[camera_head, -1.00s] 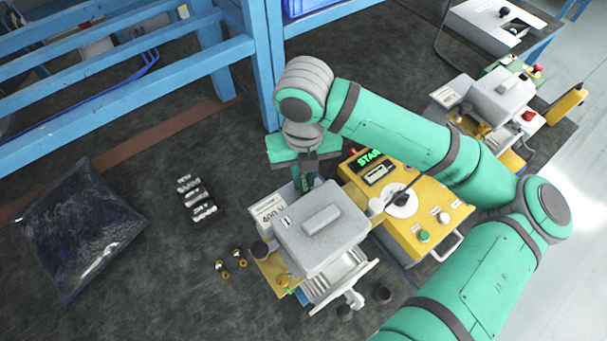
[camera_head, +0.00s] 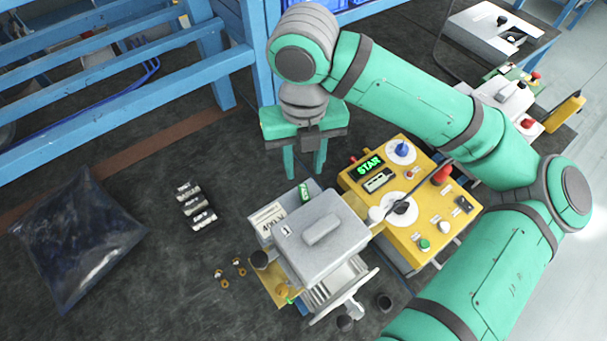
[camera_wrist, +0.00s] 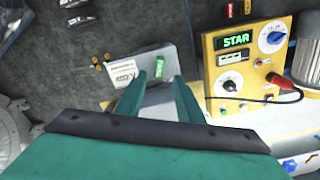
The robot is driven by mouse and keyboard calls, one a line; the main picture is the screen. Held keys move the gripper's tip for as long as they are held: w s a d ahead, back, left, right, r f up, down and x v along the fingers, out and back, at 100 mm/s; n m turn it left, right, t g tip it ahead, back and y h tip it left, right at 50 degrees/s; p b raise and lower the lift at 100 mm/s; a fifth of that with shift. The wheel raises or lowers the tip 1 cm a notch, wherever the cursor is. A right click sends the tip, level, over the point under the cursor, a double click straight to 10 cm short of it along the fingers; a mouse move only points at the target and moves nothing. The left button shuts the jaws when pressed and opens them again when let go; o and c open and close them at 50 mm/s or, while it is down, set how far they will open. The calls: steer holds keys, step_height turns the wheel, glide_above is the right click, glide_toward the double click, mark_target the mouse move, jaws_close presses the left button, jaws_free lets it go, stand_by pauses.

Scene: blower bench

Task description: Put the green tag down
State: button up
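A yellow control box (camera_head: 410,215) with a lit "STAR" display stands right of the unit. A blue rack (camera_head: 130,120) stands behind.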

step_height(320, 180, up, 3)
steer(key=shift+r, duration=0.15)
stand_by(0.5)
